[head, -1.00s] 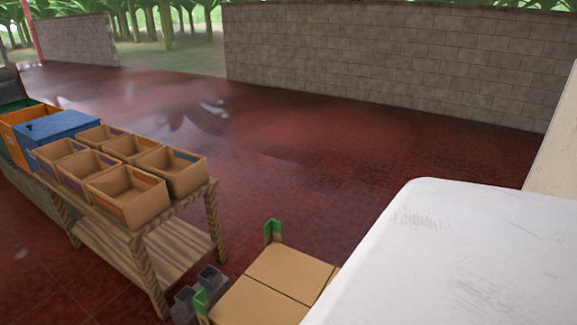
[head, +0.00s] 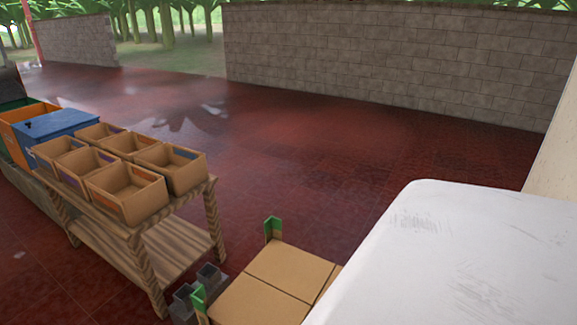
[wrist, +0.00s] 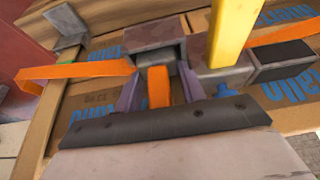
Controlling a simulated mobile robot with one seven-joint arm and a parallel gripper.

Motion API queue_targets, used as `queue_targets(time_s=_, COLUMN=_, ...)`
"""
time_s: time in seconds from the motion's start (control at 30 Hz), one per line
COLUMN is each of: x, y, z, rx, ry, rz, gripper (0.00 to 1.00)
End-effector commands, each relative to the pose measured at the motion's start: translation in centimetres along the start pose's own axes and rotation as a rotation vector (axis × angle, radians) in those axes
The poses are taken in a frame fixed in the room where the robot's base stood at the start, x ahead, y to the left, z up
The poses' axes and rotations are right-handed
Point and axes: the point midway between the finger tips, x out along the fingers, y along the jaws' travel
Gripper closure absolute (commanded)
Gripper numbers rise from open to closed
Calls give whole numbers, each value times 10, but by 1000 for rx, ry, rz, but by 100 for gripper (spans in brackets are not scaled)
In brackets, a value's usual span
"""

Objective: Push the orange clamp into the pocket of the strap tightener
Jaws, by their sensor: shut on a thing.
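In the wrist view, my gripper (wrist: 160,88) has its two grey-purple fingers on either side of the orange clamp (wrist: 158,90) and is shut on it. The clamp's far end is at the near face of the grey metal strap tightener (wrist: 152,37), by a dark opening. I cannot tell whether it has entered the pocket. An orange strap (wrist: 80,70) runs out to the left from the tightener. A yellow upright piece (wrist: 232,28) stands just right of it. The gripper and tightener are not seen in the head view.
Cartons with blue print (wrist: 88,108) lie under the tightener. A dark block (wrist: 284,60) is at its right. In the head view, cartons (head: 285,268) with green corner pieces (head: 273,228) stand beside a wooden table (head: 175,250) of open boxes. The red floor behind is clear.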

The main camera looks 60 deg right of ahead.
Motion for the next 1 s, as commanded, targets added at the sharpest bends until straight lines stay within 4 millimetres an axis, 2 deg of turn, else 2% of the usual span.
queue_targets(time_s=0.7, x=-31, y=-1, z=-13, rx=-1, ry=1, rz=-1, gripper=83)
queue_targets(time_s=1.0, x=-31, y=0, z=-14, rx=0, ry=1, rz=-1, gripper=83)
